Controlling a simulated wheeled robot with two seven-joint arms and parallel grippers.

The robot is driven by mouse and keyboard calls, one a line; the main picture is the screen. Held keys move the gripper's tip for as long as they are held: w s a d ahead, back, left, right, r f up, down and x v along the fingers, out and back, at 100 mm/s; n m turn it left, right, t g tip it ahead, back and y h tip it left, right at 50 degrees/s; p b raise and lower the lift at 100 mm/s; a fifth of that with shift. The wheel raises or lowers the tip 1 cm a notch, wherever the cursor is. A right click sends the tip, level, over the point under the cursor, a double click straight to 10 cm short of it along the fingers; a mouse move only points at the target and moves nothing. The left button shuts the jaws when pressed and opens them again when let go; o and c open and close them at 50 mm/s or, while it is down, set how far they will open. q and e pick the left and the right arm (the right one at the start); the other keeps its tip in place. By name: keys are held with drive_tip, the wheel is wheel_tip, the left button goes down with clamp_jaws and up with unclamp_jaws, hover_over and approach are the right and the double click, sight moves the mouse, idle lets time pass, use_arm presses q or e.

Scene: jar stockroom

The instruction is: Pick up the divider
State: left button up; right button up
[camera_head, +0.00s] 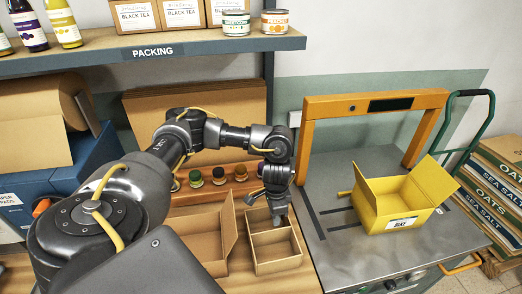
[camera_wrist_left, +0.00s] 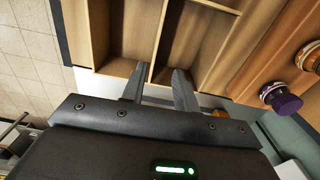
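The divider (camera_wrist_left: 160,35) is a thin upright cardboard wall between two compartments of an open cardboard box (camera_head: 293,262). In the head view the divider (camera_head: 268,237) crosses the box, partly behind my gripper. My left gripper (camera_head: 279,219) points down at the box from above. In the left wrist view the fingers of my left gripper (camera_wrist_left: 157,76) are apart, one on each side of the line of the divider, with nothing held between them. I cannot tell how deep the fingertips reach. My right gripper is not in view.
An open carton (camera_head: 210,240) stands close left of the box. Several small jars (camera_head: 218,175) line up behind. To the right, a yellow box (camera_head: 395,205) sits on a metal table (camera_head: 345,250) under an orange frame (camera_head: 308,140). A shelf (camera_head: 200,48) hangs above.

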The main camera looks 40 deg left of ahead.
use_arm(q)
hover_over(271, 244)
wheel_tip(271, 244, down, 10)
drive_tip(key=shift+a+f+p, duration=0.1)
drive_tip(key=shift+a+p, duration=0.05)
drive_tip(key=shift+p, duration=0.3)
drive_tip(key=shift+f, duration=0.3)
clamp_jaws()
